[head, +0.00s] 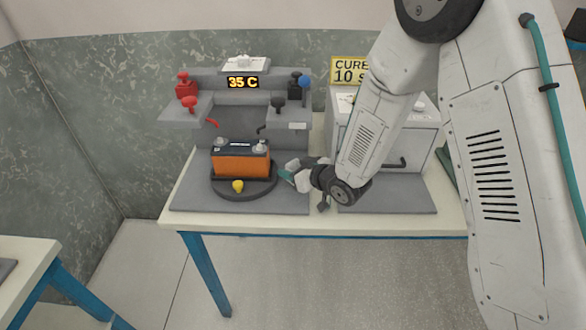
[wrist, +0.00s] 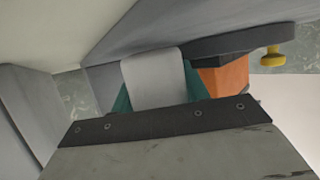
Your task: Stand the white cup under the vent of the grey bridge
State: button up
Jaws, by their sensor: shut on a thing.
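My gripper (head: 287,174) is low over the grey mat, just right of the orange battery. In the wrist view its teal fingers are shut on the white cup (wrist: 152,78), which shows as a pale grey-white curved wall between them. In the head view I cannot clearly tell the cup from the gripper. The grey bridge (head: 240,98) stands behind the battery, with a 35 C display on its front. I cannot make out its vent.
The orange battery (head: 240,165) sits on a dark round turntable (head: 248,191) with a yellow knob (head: 237,186), close to my gripper. Red clamps (head: 187,90) and dark clamps (head: 295,85) are on the bridge. A grey cabinet (head: 415,150) with a CURE sign stands at right, partly behind my arm.

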jog(key=shift+s+f, duration=0.15)
jog(key=shift+f, duration=0.25)
jog(key=shift+s+d+f, duration=0.1)
jog(key=shift+s+f, duration=0.05)
jog(key=shift+f, duration=0.1)
jog(key=o, duration=1)
jog(key=shift+s, duration=0.1)
jog(key=v, duration=0.2)
jog(key=r+v, duration=0.1)
jog(key=v, duration=0.4)
jog(key=shift+d+r, duration=0.2)
jog(key=shift+r, duration=0.1)
